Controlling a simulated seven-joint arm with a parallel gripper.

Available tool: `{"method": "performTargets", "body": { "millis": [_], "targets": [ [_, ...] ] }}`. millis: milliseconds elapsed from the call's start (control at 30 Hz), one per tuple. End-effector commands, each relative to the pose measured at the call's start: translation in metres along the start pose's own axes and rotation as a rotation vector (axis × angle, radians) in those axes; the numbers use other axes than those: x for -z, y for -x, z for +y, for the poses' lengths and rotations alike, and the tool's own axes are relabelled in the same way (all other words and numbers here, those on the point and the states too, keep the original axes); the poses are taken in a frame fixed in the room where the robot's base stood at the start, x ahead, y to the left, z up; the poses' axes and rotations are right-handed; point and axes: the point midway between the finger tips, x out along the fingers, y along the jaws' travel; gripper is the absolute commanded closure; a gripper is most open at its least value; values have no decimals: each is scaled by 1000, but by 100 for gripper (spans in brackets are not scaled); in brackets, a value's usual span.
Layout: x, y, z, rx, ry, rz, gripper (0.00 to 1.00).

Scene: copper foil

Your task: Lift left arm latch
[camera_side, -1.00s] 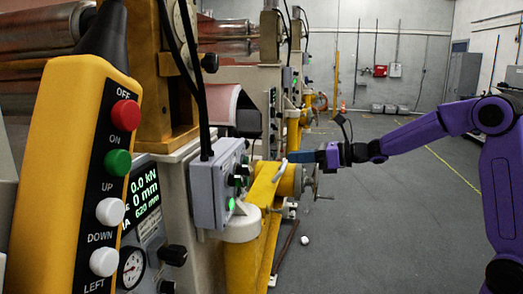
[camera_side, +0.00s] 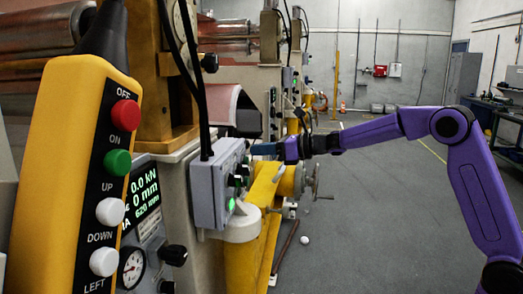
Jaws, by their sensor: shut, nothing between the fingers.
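A small pale lever, which looks like the latch (camera_side: 279,173), stands tilted at the top of the yellow arm (camera_side: 264,190), in the middle of the view. My gripper (camera_side: 258,149), with blue fingers, is shut and empty. It appears above the latch and a little to its left in the picture, pointing left toward the machine, beside the grey control box. I see a gap between the fingers and the latch. The fingertips are partly lost against the machine behind them, and their distance in depth cannot be told.
A grey control box (camera_side: 218,185) with knobs and a green light stands left of the yellow arm. A handwheel (camera_side: 314,181) sticks out to its right. A yellow pendant (camera_side: 68,175) with buttons fills the left foreground. The grey floor (camera_side: 385,235) at right is open.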

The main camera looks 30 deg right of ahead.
Motion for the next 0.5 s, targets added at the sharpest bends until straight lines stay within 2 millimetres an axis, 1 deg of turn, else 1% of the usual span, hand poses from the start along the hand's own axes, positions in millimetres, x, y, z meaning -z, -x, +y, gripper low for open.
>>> {"method": "performTargets", "body": {
  "millis": [200,500],
  "targets": [
    [-1,-1,0,0,1,0,100],
    [-22,-13,3,0,2,-1,100]
  ]
}}
